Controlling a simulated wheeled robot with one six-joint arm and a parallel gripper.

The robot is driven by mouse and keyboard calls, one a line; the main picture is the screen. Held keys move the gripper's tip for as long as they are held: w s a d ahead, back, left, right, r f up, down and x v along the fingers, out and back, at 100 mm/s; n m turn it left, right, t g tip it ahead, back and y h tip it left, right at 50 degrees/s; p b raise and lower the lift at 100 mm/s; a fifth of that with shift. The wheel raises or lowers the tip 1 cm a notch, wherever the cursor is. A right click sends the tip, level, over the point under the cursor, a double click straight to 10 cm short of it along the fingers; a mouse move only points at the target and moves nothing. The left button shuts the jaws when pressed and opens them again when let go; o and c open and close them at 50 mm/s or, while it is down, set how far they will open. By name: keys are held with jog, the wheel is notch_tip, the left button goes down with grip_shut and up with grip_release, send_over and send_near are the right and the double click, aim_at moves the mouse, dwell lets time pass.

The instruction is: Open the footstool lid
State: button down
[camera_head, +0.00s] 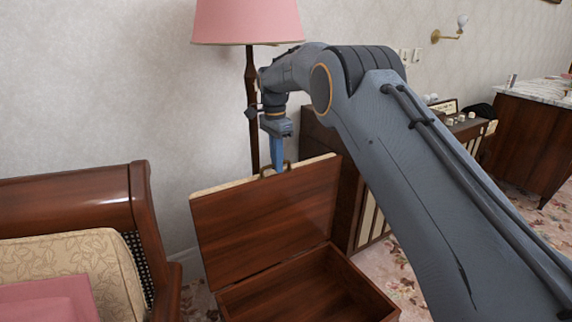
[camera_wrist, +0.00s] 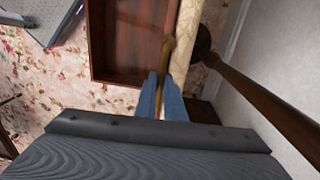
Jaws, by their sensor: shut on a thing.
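The footstool is a dark wooden box (camera_head: 300,290) with its lid (camera_head: 265,215) raised up and leaning back past upright, the wooden inner side facing me. Cream padding shows along the lid's edge. My gripper (camera_head: 276,168) is at the lid's top edge, its blue fingers pointing down. The fingers are shut on a small brass-coloured handle (camera_wrist: 166,50) at that edge. In the wrist view, the open box (camera_wrist: 130,45) lies beside the lid, and the lid's cream padding (camera_wrist: 185,40) shows edge-on. The box looks empty where I can see in.
A floor lamp with a pink shade (camera_head: 246,20) stands behind the lid. A wooden bed or sofa (camera_head: 140,215) with a cream cushion is at left. A dark cabinet (camera_head: 345,190) stands close at right, partly behind my arm. Floral carpet (camera_wrist: 50,95) is free beside the box.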

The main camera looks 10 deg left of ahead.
jog(key=shift+w+d+f, duration=0.2)
jog(key=shift+w+f, duration=0.1)
jog(key=shift+w, duration=0.35)
